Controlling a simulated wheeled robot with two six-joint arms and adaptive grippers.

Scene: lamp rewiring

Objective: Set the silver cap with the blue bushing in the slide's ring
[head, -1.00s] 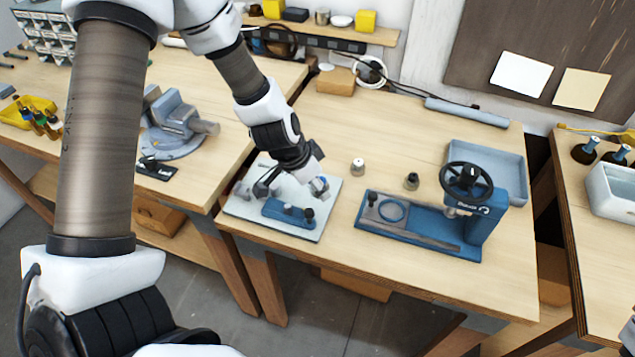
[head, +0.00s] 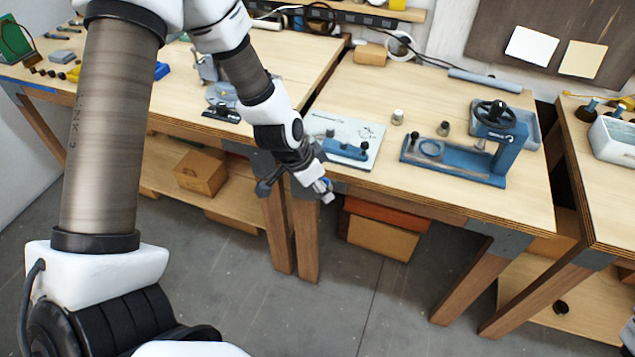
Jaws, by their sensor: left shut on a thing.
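My left gripper (head: 320,190) is shut on a small silver cap with a blue part (head: 326,186), the silver cap with the blue bushing. It holds the cap in front of the bench's front edge, left of and apart from the blue press (head: 508,145).
A white plate (head: 366,132) with a blue fixture (head: 345,150) lies left of the press. A light cap (head: 398,117) and a dark one (head: 443,128) stand behind. The bench's front strip is clear.

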